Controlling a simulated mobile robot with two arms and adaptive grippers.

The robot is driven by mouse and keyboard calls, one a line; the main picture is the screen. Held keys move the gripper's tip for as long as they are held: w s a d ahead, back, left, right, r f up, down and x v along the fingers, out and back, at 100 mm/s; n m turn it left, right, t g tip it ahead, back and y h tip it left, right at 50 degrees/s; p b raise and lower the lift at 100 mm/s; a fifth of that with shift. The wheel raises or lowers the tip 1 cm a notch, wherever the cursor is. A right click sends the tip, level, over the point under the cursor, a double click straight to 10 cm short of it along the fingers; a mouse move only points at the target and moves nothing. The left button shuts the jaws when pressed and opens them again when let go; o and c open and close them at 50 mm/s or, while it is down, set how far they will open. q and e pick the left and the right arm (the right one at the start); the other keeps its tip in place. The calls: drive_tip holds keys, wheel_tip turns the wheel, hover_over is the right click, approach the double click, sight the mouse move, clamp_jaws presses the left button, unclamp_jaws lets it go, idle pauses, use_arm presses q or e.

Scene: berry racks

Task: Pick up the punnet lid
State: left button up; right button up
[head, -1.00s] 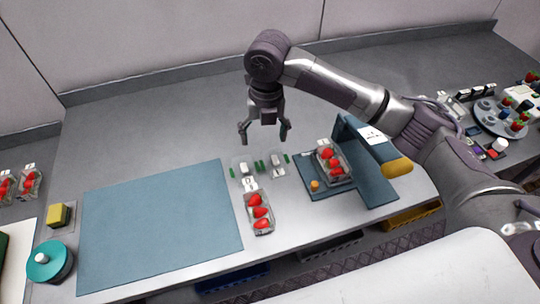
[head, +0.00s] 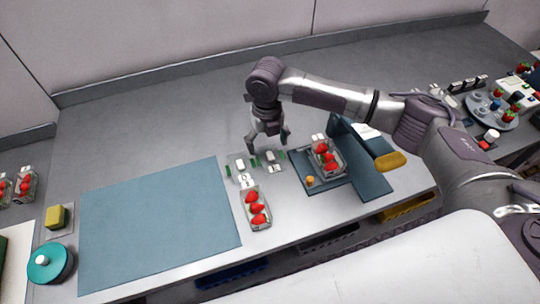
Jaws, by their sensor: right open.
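Two small clear pieces with white centres and green edges lie side by side on the grey table, and they look like punnet lids: a left one (head: 240,166) and a right one (head: 270,162). My right gripper (head: 269,149) points down over the right one with its fingers spread and nothing between them. I cannot tell whether the fingertips touch it. A clear punnet with red strawberries (head: 257,207) stands just in front of the left piece. Another filled punnet (head: 327,157) sits on the blue stand. My left gripper is out of view.
The blue stand (head: 372,184) has an upright wall and a yellow-ended part (head: 391,161) to the right. A large blue mat (head: 158,225) covers the left of the table. A teal round container (head: 50,264) and yellow sponge (head: 56,216) stand at far left. The table behind is clear.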

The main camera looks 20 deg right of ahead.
sight(269, 153)
drive_tip(key=shift+d+f, duration=0.15)
drive_tip(key=shift+f, duration=1.55)
drive_tip(key=shift+s, duration=0.1)
drive_tip(key=c, duration=0.8)
drive_tip(key=shift+s, duration=0.15)
drive_tip(key=c, duration=0.7)
drive_tip(key=shift+f, duration=0.1)
